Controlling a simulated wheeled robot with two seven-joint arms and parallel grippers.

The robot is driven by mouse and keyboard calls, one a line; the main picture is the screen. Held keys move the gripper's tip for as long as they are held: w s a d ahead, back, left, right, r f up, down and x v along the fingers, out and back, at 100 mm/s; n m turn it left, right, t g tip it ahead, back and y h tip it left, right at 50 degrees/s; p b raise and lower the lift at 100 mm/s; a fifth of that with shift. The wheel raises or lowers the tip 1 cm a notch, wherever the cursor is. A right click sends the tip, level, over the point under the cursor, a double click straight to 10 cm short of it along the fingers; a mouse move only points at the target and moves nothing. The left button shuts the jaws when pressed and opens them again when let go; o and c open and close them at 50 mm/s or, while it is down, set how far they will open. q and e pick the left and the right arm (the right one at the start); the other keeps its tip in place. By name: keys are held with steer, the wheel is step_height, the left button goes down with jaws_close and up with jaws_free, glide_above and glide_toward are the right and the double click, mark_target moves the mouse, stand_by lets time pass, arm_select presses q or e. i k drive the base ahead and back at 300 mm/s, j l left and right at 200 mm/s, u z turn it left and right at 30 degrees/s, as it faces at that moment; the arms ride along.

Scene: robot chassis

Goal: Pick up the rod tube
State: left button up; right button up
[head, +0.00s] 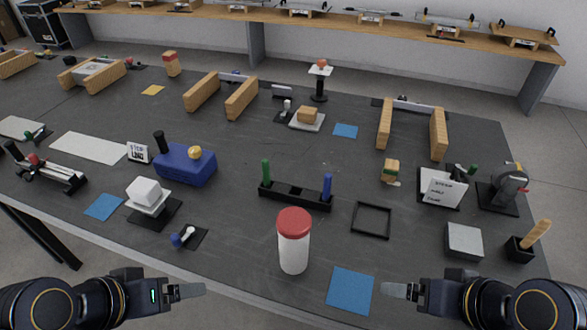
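A white tube with a red cap (294,240) stands upright near the front edge of the dark table, at the centre of the head view; it is the only thing here that looks like the rod tube. My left gripper (190,291) is at the lower left, apart from the tube and pointing right. My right gripper (397,291) is at the lower right, apart from the tube and pointing left. Each shows edge-on, so its finger gap is hidden. Nothing is seen held in either.
A black rack (293,196) with a green and a blue peg stands behind the tube. A blue square (350,290) lies at its right, and a black frame (371,220) behind that.

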mark_target(294, 254)
steer(key=j+z, duration=0.4)
steer(key=j, duration=0.7)
steer(key=j+z, duration=0.35)
steer(key=j, duration=0.75)
steer(key=k, duration=0.05)
